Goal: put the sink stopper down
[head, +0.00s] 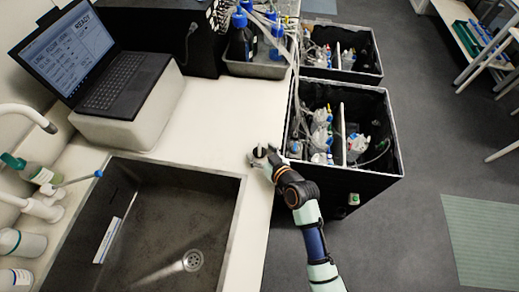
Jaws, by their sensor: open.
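My gripper (262,160) is over the white counter (205,125), close to its right edge and beyond the sink's upper right corner. A small pale round piece with a dark centre, which may be the sink stopper (257,152), shows at the fingertips. It is too small to tell whether it rests on the counter or touches the fingers. My gripper is open. The dark sink (150,225) is at the lower left, and its round metal drain (193,260) is uncovered. A pale strip (108,240) lies along the sink's left side.
A laptop (95,65) stands on a white block at the upper left. A grey tray (255,70) with blue-capped bottles is at the back. Black bins (375,165) with bottles and tubing stand right of the counter. Taps and bottles (25,245) line the left. Counter between laptop and gripper is clear.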

